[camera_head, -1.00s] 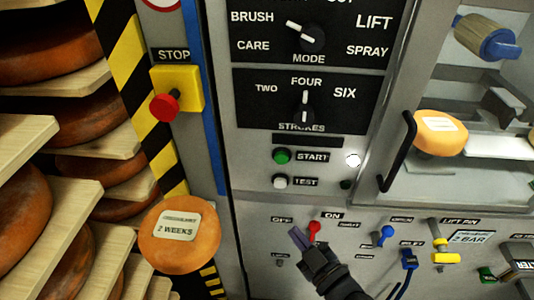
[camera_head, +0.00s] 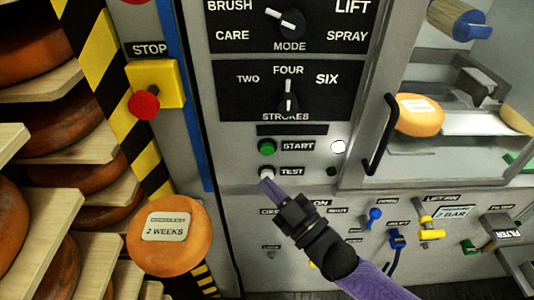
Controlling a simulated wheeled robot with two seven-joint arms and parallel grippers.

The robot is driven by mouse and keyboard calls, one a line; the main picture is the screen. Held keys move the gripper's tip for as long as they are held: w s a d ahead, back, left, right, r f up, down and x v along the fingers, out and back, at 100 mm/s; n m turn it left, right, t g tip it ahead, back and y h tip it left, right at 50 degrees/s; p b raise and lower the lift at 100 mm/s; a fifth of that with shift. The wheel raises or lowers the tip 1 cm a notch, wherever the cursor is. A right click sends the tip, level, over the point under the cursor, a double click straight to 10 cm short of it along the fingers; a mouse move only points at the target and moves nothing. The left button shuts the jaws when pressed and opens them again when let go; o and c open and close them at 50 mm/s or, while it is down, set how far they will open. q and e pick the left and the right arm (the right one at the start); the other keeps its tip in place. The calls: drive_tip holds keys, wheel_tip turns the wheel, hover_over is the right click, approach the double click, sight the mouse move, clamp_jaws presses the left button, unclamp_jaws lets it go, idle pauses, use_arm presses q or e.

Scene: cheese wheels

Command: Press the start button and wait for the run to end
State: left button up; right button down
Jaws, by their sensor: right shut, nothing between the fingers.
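The green start button (camera_head: 267,147) is on the grey control panel (camera_head: 225,160), left of its START label. The white test button (camera_head: 266,172) sits just below it. My right gripper (camera_head: 267,186) is shut and empty, its purple fingertips just below the test button in the picture; I cannot tell whether they touch the panel. A round white lamp (camera_head: 339,146) is lit right of the START label. The mode knob (camera_head: 288,19) and the strokes knob (camera_head: 288,97) are above. My left gripper is not in view.
A red stop button (camera_head: 144,103) on a yellow box is at the left. A black door handle (camera_head: 381,134) is at the right. Blue and yellow valves (camera_head: 432,234) are lower right.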

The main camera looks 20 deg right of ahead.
sight(267, 149)
drive_tip(key=shift+w+d+b, duration=0.25)
drive_tip(key=shift+w+b, duration=0.2)
drive_tip(key=shift+w, duration=0.45)
drive_tip(key=shift+w+d+b, duration=0.3)
drive_tip(key=shift+w+b, duration=0.15)
drive_tip(key=shift+w, duration=0.5)
drive_tip(key=shift+w+d+b, duration=0.25)
drive_tip(key=shift+w+b, duration=0.2)
drive_tip(key=shift+w, duration=0.45)
drive_tip(key=shift+w, duration=0.1)
drive_tip(key=shift+w+d, duration=0.1)
drive_tip(key=shift+w, duration=0.2)
